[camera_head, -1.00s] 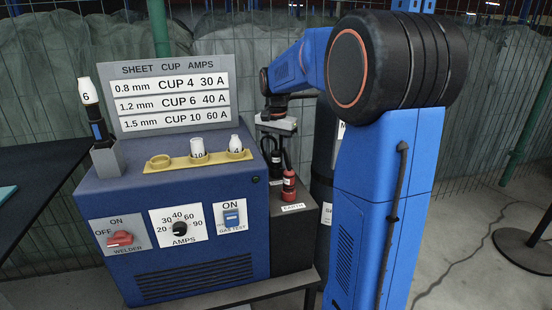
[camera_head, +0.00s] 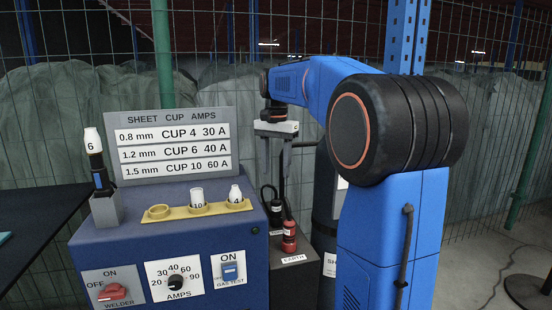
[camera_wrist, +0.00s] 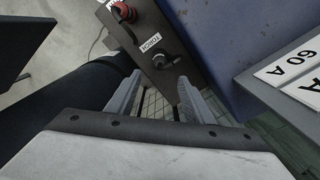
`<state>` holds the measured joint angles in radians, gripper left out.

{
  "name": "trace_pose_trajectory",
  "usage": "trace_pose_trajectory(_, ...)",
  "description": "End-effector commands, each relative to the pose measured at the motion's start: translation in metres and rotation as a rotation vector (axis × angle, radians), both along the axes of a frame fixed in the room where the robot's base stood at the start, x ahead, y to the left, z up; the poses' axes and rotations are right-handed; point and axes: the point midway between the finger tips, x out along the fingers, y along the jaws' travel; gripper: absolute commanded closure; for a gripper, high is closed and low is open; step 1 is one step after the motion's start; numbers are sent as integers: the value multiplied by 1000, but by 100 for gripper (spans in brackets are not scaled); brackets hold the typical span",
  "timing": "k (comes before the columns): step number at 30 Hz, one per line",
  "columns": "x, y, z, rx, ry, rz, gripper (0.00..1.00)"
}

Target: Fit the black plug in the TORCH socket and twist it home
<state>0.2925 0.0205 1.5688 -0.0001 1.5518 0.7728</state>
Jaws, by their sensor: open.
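The black plug (camera_head: 277,207), with a pale label and a looped black cable, stands on the dark ledge beside the welder. In the wrist view, a dark plug or fitting (camera_wrist: 165,61) lies close to the TORCH label (camera_wrist: 151,42). I cannot tell how far it is seated or twisted, and the socket beneath is hidden. My gripper (camera_head: 277,172) points down above the black plug with its fingers apart and empty. In the wrist view, the gripper (camera_wrist: 157,88) has a clear gap between its fingers, and the fitting shows beyond them.
A red plug (camera_head: 289,238) stands by the EARTH label (camera_head: 293,259), close to the black plug. The blue welder (camera_head: 200,240) is left of the ledge, with a yellow cup tray (camera_head: 178,212) on top. A dark cylinder (camera_head: 323,200) stands to the right.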

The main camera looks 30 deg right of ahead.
Motion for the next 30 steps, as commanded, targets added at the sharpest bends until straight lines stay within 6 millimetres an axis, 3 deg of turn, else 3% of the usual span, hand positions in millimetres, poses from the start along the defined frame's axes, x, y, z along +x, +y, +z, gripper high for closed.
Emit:
trace_pose_trajectory(3,1,0,16,0,-1,0,53)
trace_pose_trajectory(9,0,0,29,0,0,0,53)
trace_pose_trajectory(30,0,0,31,0,0,0,53)
